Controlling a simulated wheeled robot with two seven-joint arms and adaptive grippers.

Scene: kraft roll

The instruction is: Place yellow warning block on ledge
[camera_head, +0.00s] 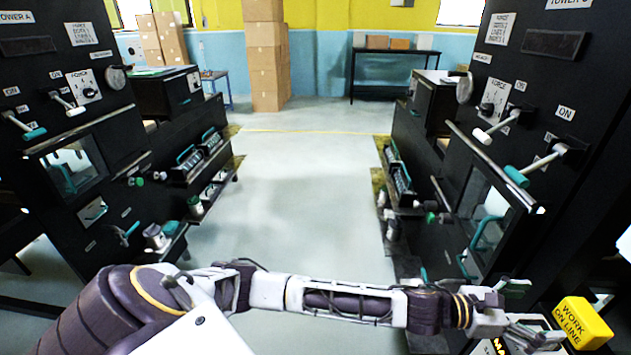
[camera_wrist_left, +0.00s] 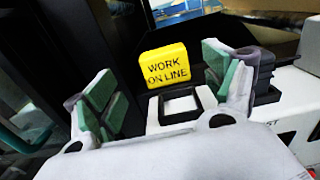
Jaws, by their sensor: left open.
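The yellow warning block (camera_head: 582,322), marked "WORK ON LINE", is at the lower right of the head view. It also shows in the left wrist view (camera_wrist_left: 165,66), upright, just beyond and between the fingertips. My left gripper (camera_head: 540,322) reaches across from the left, beside the block. In the left wrist view its green-padded fingers (camera_wrist_left: 160,95) are spread apart, with nothing held between them. A white surface with a dark square frame (camera_wrist_left: 181,104) lies just in front of the block. I cannot tell which surface is the ledge. My right gripper is not in view.
Black machine towers with levers stand at left (camera_head: 60,110) and right (camera_head: 520,120). Low shelves with small parts line the aisle. The aisle floor (camera_head: 300,190) is clear. Stacked cardboard boxes (camera_head: 265,60) and a dark table (camera_head: 390,55) stand at the back.

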